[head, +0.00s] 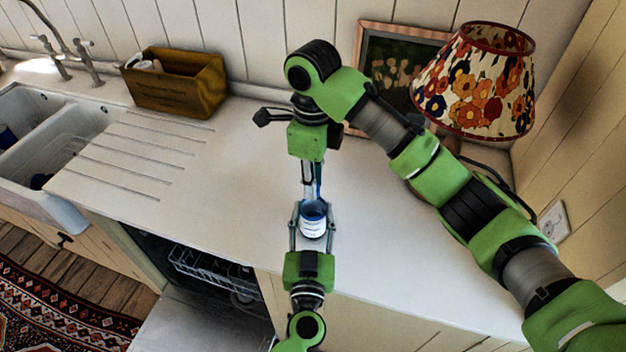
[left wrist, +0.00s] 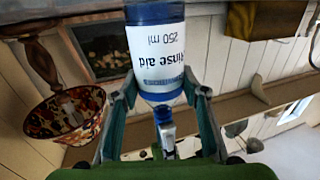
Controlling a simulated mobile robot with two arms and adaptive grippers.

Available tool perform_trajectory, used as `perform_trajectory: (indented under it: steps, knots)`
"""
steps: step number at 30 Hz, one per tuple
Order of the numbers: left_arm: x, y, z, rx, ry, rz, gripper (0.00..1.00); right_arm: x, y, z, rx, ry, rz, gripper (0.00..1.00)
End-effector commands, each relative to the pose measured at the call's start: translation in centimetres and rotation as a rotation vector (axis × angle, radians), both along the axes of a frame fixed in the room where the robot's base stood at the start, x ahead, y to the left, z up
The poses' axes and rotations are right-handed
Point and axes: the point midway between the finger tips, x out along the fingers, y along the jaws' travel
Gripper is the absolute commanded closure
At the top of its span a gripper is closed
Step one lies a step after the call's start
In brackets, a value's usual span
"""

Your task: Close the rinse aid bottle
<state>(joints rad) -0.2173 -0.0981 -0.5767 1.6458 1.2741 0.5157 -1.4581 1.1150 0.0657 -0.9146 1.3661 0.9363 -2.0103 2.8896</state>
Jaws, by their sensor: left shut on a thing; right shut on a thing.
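The rinse aid bottle (head: 313,228) is blue with a white label. It stands upright above the worktop's front edge, between the fingers of my left gripper (head: 312,212), which is shut on it from the front. In the left wrist view, which is upside down, the bottle (left wrist: 157,45) shows its "Rinse aid 250 ml" label between the fingers. My right gripper (head: 312,191) points down from above at the bottle's top, shut on a small blue piece that looks like the cap (head: 318,181). Whether the cap touches the neck is hidden.
A pale worktop (head: 225,150) has free room on both sides. A floral lamp (head: 475,80) and a framed picture (head: 395,65) stand at the back. A wooden box (head: 178,85) stands back left, by the sink (head: 50,195). An open dishwasher (head: 215,285) is below left.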

Motion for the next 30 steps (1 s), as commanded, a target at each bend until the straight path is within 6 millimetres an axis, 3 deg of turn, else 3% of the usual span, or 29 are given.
perform_trajectory:
  steps: [4, 6, 7, 17, 24, 30]
  knots:
    - [-0.1, 0.0, -0.1, 0.000, 0.001, -0.001, 1.00, 0.1, 0.0, 0.1, 0.001, -0.003, 0.000, 0.87]
    - [-0.1, 0.0, 0.0, 0.000, 0.001, -0.001, 1.00, 0.1, 0.0, 0.1, 0.001, -0.003, 0.001, 0.65]
    - [-0.1, 0.0, 0.0, 0.000, 0.001, -0.001, 1.00, 0.1, 0.0, 0.0, 0.001, -0.003, 0.001, 0.64]
    - [0.0, 0.0, 0.0, 0.000, 0.001, -0.001, 1.00, 0.1, 0.0, 0.2, 0.000, -0.003, 0.003, 0.64]
    - [0.0, 0.0, -0.1, 0.000, 0.001, -0.001, 1.00, 0.2, -0.1, 3.3, -0.002, -0.006, 0.003, 0.64]
    - [0.0, 0.0, -0.1, 0.000, 0.001, -0.001, 1.00, 0.1, 0.0, 4.5, -0.001, -0.002, 0.003, 0.64]
